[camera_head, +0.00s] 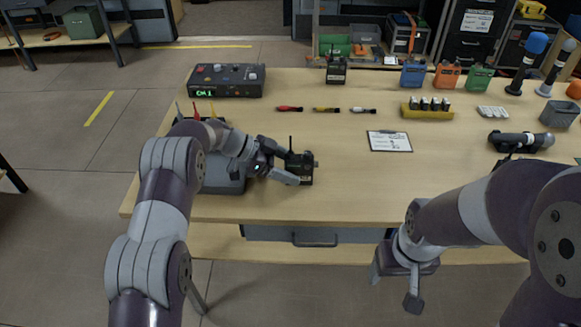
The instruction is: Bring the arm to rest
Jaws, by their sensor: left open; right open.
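My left arm (172,185) reaches in from the left over the table. My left gripper (287,165) is open, with its fingers on either side of a small black box with an antenna (304,170). I cannot tell whether the fingers touch it. My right arm (470,212) comes in from the right. My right gripper (394,287) is open and empty, pointing down in front of the table's front edge.
The wooden table (345,195) has a black control box (225,80), a clipboard (389,141), a yellow battery tray (427,112) and a dark cylinder (520,141). A grey box (222,180) lies beside my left forearm. The table's front middle is clear.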

